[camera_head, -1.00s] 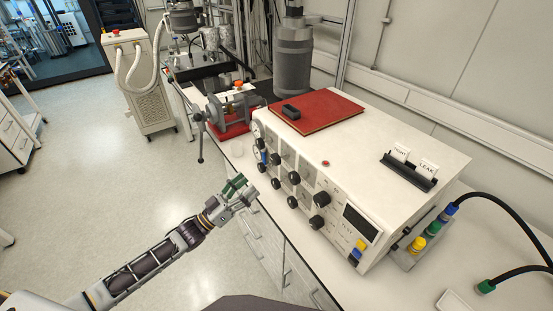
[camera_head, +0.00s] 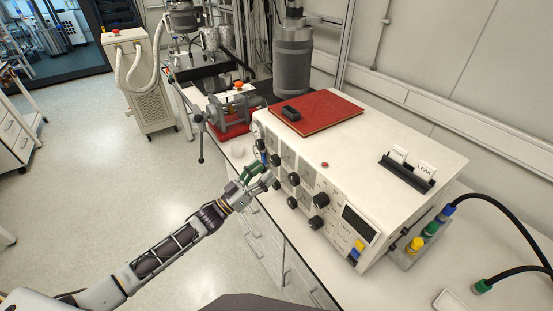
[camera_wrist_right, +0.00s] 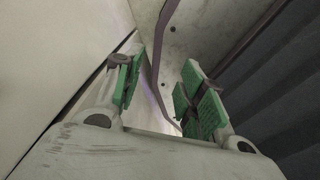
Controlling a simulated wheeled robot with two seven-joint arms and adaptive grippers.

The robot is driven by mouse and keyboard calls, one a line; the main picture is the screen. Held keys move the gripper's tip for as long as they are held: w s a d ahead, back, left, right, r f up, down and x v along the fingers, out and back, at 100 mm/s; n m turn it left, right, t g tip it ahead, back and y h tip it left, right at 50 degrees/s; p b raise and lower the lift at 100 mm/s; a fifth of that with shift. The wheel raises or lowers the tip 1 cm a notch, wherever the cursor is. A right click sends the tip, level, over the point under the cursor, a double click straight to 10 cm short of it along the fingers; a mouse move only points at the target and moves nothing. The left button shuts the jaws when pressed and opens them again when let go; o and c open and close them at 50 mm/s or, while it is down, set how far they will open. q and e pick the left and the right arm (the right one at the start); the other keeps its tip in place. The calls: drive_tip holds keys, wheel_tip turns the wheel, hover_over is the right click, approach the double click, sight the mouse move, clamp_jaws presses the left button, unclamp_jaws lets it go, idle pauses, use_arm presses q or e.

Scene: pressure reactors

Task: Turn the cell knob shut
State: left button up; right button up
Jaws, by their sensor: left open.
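The white control box (camera_head: 400,150) has several black knobs on its front panel, among them an upper one (camera_head: 294,179), a lower one (camera_head: 292,202) and a larger one (camera_head: 320,200). The labels are too small to read, so I cannot tell which is the cell knob. My left gripper (camera_head: 262,174), with green finger pads, is open at the left part of the panel, close to the knobs there and partly hiding them. Contact cannot be told. My right gripper (camera_wrist_right: 163,88) shows only in the right wrist view, its green-padded fingers apart with nothing between them.
A red book (camera_head: 325,110) with a black block (camera_head: 290,112) lies on top of the box. TIGHT and LEAK cards stand in a black holder (camera_head: 408,172). A red-based apparatus (camera_head: 232,112) stands left of the box.

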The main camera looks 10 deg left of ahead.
sight(273, 163)
use_arm(q)
drive_tip(key=x, duration=0.3)
drive_tip(key=shift+w+d+r+p, duration=0.15)
drive_tip(key=shift+w+r+p, duration=0.05)
drive_tip(key=shift+p, duration=0.15)
drive_tip(key=shift+p+x, duration=0.3)
drive_tip(key=shift+x, duration=1.25)
drive_tip(key=shift+f, duration=0.1)
drive_tip(key=c, duration=1)
